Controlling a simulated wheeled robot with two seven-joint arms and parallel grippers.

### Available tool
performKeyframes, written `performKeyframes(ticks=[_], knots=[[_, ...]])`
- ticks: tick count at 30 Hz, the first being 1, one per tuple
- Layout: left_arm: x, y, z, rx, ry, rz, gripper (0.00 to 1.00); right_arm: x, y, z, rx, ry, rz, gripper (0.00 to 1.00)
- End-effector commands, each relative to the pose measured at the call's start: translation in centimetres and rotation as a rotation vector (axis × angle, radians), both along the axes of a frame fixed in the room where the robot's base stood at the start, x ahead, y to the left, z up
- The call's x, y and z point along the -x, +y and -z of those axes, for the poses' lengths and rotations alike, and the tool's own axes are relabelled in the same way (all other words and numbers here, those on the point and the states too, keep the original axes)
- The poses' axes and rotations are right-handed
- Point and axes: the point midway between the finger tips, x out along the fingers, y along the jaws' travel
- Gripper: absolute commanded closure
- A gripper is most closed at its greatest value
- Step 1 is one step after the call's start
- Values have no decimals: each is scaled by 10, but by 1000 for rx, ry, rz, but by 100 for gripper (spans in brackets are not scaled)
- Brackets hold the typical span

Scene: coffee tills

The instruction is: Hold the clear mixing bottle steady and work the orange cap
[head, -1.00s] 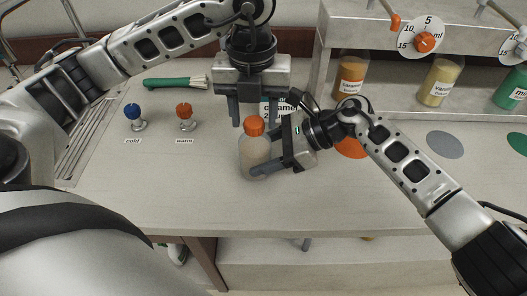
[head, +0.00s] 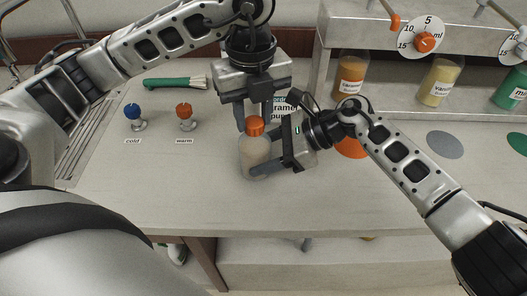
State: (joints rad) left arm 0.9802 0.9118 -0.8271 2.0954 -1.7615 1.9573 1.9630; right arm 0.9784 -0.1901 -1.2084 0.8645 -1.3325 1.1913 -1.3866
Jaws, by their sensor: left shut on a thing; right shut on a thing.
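The clear mixing bottle (head: 256,160) stands upright on the counter with cloudy, pale contents. Its orange cap (head: 254,126) is on top. My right gripper (head: 262,158) is shut on the bottle's body from the right, with one finger across the front near the base. My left gripper (head: 254,118) points down from above and is shut on the orange cap, one finger on each side of it.
A blue cold knob (head: 132,112) and an orange warm knob (head: 184,112) stand to the left, with a green-handled brush (head: 175,83) behind. Syrup bottles (head: 352,74) line the shelf at right. A caramel order card (head: 284,110) is partly hidden. The front counter is clear.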

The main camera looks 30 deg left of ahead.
Motion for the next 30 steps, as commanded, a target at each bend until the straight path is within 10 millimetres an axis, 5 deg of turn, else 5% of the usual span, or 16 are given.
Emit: performKeyframes(ticks=[6,7,9,20,30], knots=[[-1,0,0,-2,0,624,100,0,0,0,-1,0,-1,80],[-1,0,0,-1,0,603,60,0,0,0,-1,0,-1,80],[-1,0,0,0,1,596,42,0,0,0,-1,0,-1,80],[-1,-1,-5,1,-2,594,42,0,0,0,-1,0,-1,80],[-2,0,-63,-4,-8,592,42,0,0,0,-1,0,-1,80]])
